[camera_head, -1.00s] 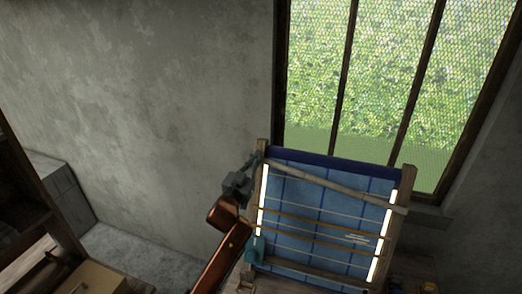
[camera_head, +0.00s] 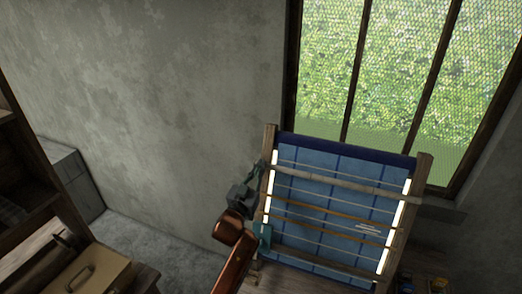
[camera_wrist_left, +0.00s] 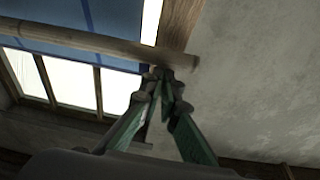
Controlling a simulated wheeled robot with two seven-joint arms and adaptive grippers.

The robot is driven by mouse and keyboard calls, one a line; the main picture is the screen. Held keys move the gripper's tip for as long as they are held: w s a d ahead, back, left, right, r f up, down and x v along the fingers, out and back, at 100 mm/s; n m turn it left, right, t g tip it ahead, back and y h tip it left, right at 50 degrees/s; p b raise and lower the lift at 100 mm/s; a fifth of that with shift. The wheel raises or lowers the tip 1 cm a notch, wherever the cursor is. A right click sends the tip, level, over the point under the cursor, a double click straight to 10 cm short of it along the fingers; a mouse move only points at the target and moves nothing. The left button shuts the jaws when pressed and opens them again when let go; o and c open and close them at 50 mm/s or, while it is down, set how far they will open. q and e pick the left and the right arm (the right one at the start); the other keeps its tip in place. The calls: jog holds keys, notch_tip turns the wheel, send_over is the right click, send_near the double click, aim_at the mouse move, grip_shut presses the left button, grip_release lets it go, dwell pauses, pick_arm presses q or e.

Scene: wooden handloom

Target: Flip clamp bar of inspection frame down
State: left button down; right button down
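The inspection frame (camera_head: 418,215) stands upright below the window, with a blue checked cloth (camera_head: 318,160) in it. Its clamp bar (camera_head: 345,186) is a pale wooden rod across the upper part of the cloth, sloping gently down to the right. My left gripper (camera_head: 260,166) is at the bar's left end by the left post. In the left wrist view, the green fingers of my left gripper (camera_wrist_left: 160,78) converge with their tips together at the edge of the clamp bar (camera_wrist_left: 80,42), near its end, seemingly touching it. My right gripper is not in view.
Thin horizontal rods (camera_head: 330,225) cross the cloth below the bar, and bright strips (camera_head: 397,225) line both sides. A meshed window (camera_head: 385,70) is behind. A wooden box with a handle (camera_head: 95,272) is at lower left. Small items (camera_head: 437,284) lie at lower right.

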pick_arm(q)
jog(key=s+a+r+p, duration=0.1)
jog(key=s+a+r, duration=0.1)
jog(key=s, duration=0.6)
jog(key=shift+s+a, duration=0.3)
jog(key=shift+a, duration=0.5)
